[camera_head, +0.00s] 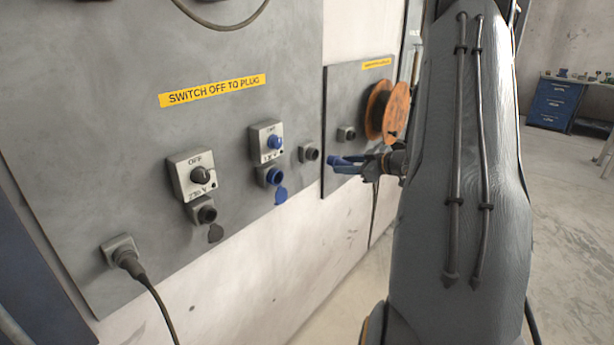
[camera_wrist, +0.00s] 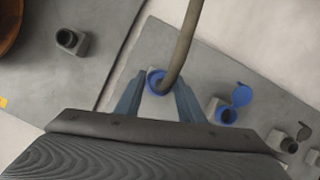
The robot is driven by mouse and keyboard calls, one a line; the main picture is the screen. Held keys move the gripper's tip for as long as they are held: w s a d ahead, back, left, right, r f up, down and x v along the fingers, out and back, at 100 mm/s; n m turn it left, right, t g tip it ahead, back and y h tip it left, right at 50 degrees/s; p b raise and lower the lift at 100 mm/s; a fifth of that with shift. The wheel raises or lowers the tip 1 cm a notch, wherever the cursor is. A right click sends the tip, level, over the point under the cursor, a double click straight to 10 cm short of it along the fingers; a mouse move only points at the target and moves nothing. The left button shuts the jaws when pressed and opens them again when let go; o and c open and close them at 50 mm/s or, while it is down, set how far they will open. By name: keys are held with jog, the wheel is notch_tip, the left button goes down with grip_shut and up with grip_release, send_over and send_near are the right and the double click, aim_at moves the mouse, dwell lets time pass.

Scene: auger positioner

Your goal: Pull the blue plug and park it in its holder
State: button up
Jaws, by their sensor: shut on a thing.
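My gripper (camera_head: 350,165) is shut on the blue plug, out in front of the wall panels. In the wrist view the blue plug (camera_wrist: 155,78) sits between the two fingertips of my gripper (camera_wrist: 160,90), with a cable rising from it. The blue socket (camera_head: 268,177) is empty, its round blue lid (camera_head: 281,195) hanging open; the socket also shows in the wrist view (camera_wrist: 227,116). A grey round fitting (camera_head: 309,152) is right of it. Another grey fitting (camera_head: 346,133) is on the small right panel and in the wrist view (camera_wrist: 70,40). Which fitting is the holder is not marked.
An orange cable reel (camera_head: 387,110) hangs on the right panel, close to my gripper. A blue switch (camera_head: 274,142) is above the blue socket. A black switch (camera_head: 201,175) and a black plug (camera_head: 128,260) with cable are further left. The floor at right is open.

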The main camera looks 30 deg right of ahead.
aim_at(336, 157)
jog(key=shift+w+a, duration=0.25)
jog(key=shift+w, duration=0.5)
jog(key=shift+w+a, duration=0.3)
jog(key=shift+w, duration=0.4)
jog(key=shift+w+a, duration=0.25)
jog(key=shift+w, duration=0.5)
jog(key=shift+w+a+p, duration=0.2)
jog(key=shift+w+a, duration=0.15)
jog(key=shift+w, duration=0.5)
jog(key=shift+w+a+p, duration=0.2)
jog(key=shift+w+a, duration=0.1)
jog(key=shift+w, duration=0.55)
dwell(1.1)
jog(key=o, duration=1.3)
jog(key=shift+c, duration=0.2)
jog(key=shift+s+d+r, duration=0.15)
jog(key=shift+s+d, duration=0.05)
jog(key=shift+s, duration=0.3)
jog(key=b+v, duration=0.2)
jog(key=v, duration=0.4)
jog(key=shift+s+r+b, duration=0.15)
jog(key=shift+s+b, duration=0.2)
jog(key=shift+s, duration=0.05)
